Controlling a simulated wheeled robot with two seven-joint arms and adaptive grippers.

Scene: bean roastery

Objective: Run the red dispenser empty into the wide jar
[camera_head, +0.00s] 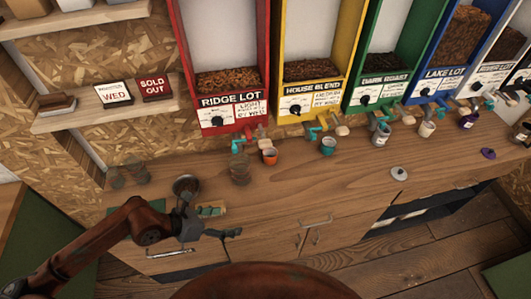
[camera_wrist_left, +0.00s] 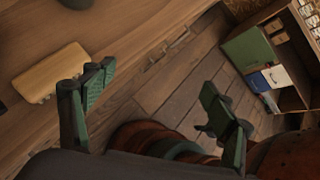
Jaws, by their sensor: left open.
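The red dispenser (camera_head: 218,124), labelled RIDGE LOT, stands at the left of the row with brown beans low in its window. Its small turquoise spout (camera_head: 238,146) juts out below. Two similar glass vessels stand further left (camera_head: 125,174); I cannot tell which is the wide jar. My left gripper (camera_head: 221,221) is open and empty at the counter's front edge, apart from the jar. Its spread green-padded fingers show in the left wrist view (camera_wrist_left: 155,98). My right gripper is not visible.
A pale wooden block (camera_wrist_left: 50,73) lies on the counter beside my left gripper. Yellow, green, blue and white dispensers continue to the right, with several cups below. A lid (camera_head: 398,173) lies near the front edge. The wooden counter (camera_head: 310,185) is clear in its middle.

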